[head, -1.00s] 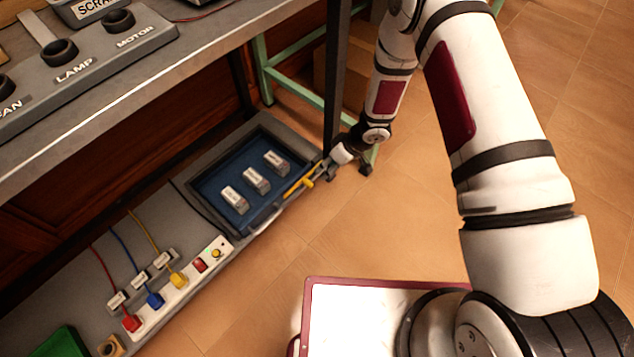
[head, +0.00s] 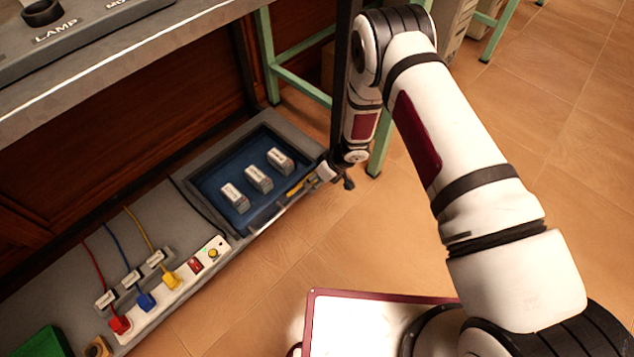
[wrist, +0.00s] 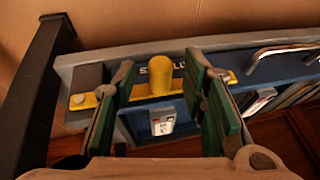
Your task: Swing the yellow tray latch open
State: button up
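The yellow latch (head: 297,188) lies along the front rim of the blue tray (head: 213,187) on the low shelf. In the wrist view, the latch is a flat yellow bar (wrist: 184,84) with a rounded yellow knob (wrist: 160,70) standing up from it. My gripper (wrist: 161,80) is open, with its green-padded fingers on either side of the knob. Gaps show between the knob and both pads. In the head view, my gripper (head: 325,173) is at the right end of the latch and covers part of it.
Three small labelled blocks (head: 259,178) stand in the tray. A dark table leg (wrist: 38,95) stands close on the left in the wrist view. A metal handle (wrist: 283,53) is to the right. A power strip (head: 170,283) with coloured plugs lies left of the tray.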

grip_shut()
